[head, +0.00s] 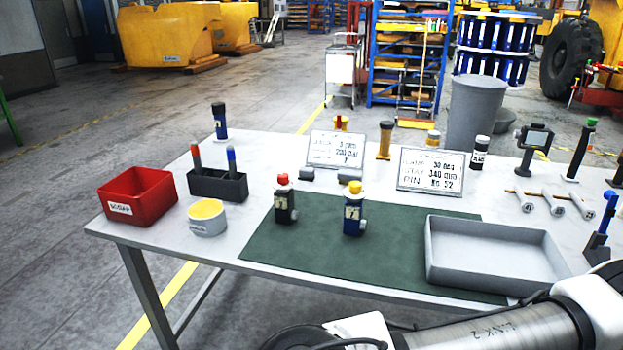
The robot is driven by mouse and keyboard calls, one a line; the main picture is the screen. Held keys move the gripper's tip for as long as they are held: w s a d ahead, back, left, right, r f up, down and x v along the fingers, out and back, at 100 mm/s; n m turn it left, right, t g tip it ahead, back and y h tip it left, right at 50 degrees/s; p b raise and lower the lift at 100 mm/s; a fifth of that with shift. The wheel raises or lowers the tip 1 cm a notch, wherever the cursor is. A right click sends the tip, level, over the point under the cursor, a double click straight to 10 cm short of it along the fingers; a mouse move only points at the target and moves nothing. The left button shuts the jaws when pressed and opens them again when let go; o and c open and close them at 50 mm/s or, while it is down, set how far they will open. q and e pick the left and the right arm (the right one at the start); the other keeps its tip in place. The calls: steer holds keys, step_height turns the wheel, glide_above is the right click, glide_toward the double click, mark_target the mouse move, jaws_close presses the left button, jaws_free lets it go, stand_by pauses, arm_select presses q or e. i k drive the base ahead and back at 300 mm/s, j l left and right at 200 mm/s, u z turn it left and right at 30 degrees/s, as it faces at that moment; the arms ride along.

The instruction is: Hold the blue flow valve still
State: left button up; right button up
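The blue flow valve (353,216) appears to be the blue block with a yellow cap and a light side knob. It stands upright on the green mat (300,250), near the mat's middle. A similar dark valve with a red cap (285,202) stands on the mat to its left, a short gap away. Nothing touches the blue valve. Neither of my grippers is in view; only links of my arm show along the bottom right edge.
A grey tray (432,262) lies right of the valve, over the mat's edge. A red bin (160,203), a dark marker holder (216,184) and a yellow-topped tub (207,226) stand left. Two sign cards (335,149) (431,170) stand behind. The mat's front is clear.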

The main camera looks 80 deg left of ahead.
mark_target(352, 223)
steer(key=u, duration=2.45)
